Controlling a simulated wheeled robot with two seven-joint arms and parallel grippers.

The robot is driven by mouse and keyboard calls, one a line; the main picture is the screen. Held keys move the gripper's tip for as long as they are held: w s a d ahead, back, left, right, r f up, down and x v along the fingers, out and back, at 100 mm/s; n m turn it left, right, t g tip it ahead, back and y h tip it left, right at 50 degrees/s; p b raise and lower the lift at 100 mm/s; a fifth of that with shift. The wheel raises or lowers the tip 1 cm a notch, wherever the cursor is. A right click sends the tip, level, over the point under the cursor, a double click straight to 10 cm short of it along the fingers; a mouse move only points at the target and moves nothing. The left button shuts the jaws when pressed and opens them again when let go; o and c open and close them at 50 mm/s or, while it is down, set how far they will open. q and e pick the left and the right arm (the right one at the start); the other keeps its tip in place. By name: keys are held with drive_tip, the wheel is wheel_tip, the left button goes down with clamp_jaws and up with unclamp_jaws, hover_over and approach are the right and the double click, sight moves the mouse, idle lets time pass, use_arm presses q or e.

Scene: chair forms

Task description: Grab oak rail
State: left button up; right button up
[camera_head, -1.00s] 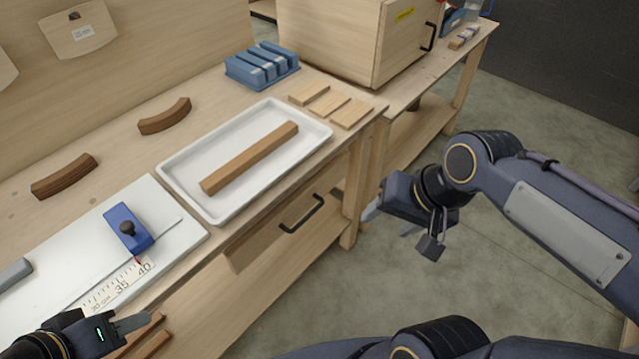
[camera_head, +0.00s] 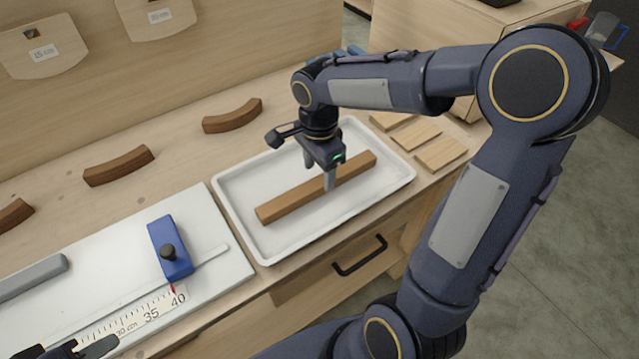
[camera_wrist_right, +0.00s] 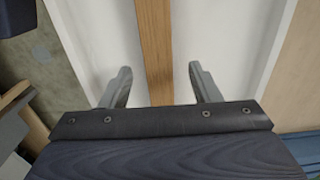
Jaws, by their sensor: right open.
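The oak rail (camera_head: 287,204) is a long light-brown square bar. It lies at a slant in a white tray (camera_head: 240,219) on the workbench. My right gripper (camera_head: 319,178) is over the middle of the rail, pointing down, with its jaws open. In the right wrist view the rail (camera_wrist_right: 154,45) runs between the two open fingers of the right gripper (camera_wrist_right: 160,88), with a gap on both sides. The right gripper hides a small part of the rail in the head view. My left gripper (camera_head: 90,347) shows only partly at the bottom left edge.
A white measuring board with a blue stop block (camera_head: 170,250) stands left of the tray. Curved dark wood pieces (camera_head: 232,116) lie behind. Thin light wood slats (camera_head: 441,152) lie right of the tray. A drawer with a black handle (camera_head: 359,256) is below the bench edge.

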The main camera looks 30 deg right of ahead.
sight(320, 181)
wheel_tip(320, 181, down, 4)
drive_tip(key=shift+r, duration=0.25)
drive_tip(key=shift+s, duration=0.1)
drive_tip(key=shift+c, duration=0.2)
drive_tip(key=c, duration=1.2)
